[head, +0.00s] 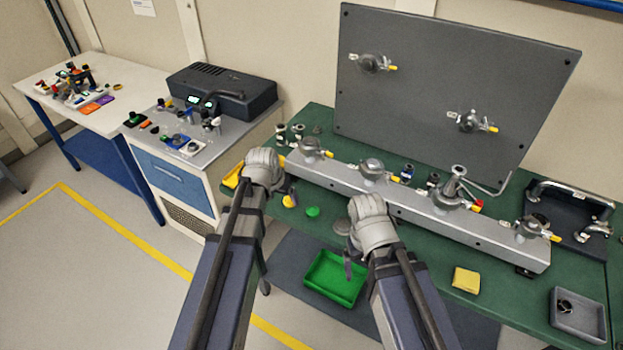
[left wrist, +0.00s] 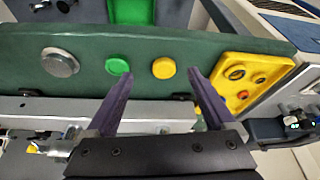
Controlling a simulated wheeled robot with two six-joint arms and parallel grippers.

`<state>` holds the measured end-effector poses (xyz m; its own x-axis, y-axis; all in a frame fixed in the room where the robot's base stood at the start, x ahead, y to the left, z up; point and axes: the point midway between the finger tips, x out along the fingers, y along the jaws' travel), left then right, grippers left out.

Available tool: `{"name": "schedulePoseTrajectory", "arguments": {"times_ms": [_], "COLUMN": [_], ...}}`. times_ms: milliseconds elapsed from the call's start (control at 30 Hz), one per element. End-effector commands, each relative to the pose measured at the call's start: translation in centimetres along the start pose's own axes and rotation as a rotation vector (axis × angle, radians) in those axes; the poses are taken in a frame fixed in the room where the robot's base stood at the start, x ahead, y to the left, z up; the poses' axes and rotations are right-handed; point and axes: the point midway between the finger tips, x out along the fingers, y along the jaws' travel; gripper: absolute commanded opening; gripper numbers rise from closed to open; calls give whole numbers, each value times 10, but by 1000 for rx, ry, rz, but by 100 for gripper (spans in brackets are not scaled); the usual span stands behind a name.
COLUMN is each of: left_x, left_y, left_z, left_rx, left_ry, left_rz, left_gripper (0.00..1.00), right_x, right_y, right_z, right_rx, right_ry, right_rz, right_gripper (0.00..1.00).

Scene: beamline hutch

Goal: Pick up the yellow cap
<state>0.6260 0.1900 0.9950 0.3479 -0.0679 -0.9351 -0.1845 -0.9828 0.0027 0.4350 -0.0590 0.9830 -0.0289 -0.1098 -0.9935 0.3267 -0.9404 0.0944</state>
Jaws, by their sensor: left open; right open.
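The yellow cap (head: 289,201) is a small round disc lying on the green bench top near its front edge. In the left wrist view the yellow cap (left wrist: 163,68) appears between the two purple fingers, slightly beyond their tips and nearer the right finger. My left gripper (left wrist: 158,76) is open and empty; in the head view it (head: 289,187) is just behind the cap, partly hidden by its wrist. My right gripper (head: 349,266) is at the bench's front edge, its fingers mostly hidden by the arm.
A green cap (left wrist: 118,66) and a grey disc (left wrist: 60,62) lie beside the yellow cap. A yellow tray (left wrist: 222,82) with rings is on its other side. A long metal rail (head: 400,203) with valves runs behind. A green bin (head: 318,268) sits below the bench edge.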

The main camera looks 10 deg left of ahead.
Motion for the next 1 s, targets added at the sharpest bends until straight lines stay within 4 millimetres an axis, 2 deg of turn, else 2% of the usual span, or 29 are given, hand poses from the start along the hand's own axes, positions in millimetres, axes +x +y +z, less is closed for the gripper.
{"name": "schedulePoseTrajectory", "arguments": {"times_ms": [100,267,567,833,1000], "left_x": [-5,-3,23,27,45], "left_y": [-12,-14,-14,-13,-13], "left_z": [-8,-9,-9,-9,-9], "left_rx": [-9,-9,-9,-9,-9], "left_ry": [23,28,26,26,26], "left_rz": [-4,-5,-5,-5,-5], "left_gripper": [88,88,88,88,88], "right_x": [-6,-3,20,24,41], "right_y": [0,0,-2,-2,-4], "right_z": [1,1,-1,-1,-2], "right_rx": [0,0,0,1,0], "right_ry": [0,0,0,0,0], "right_rz": [0,0,0,0,0], "right_gripper": [91,91,91,91,91]}}
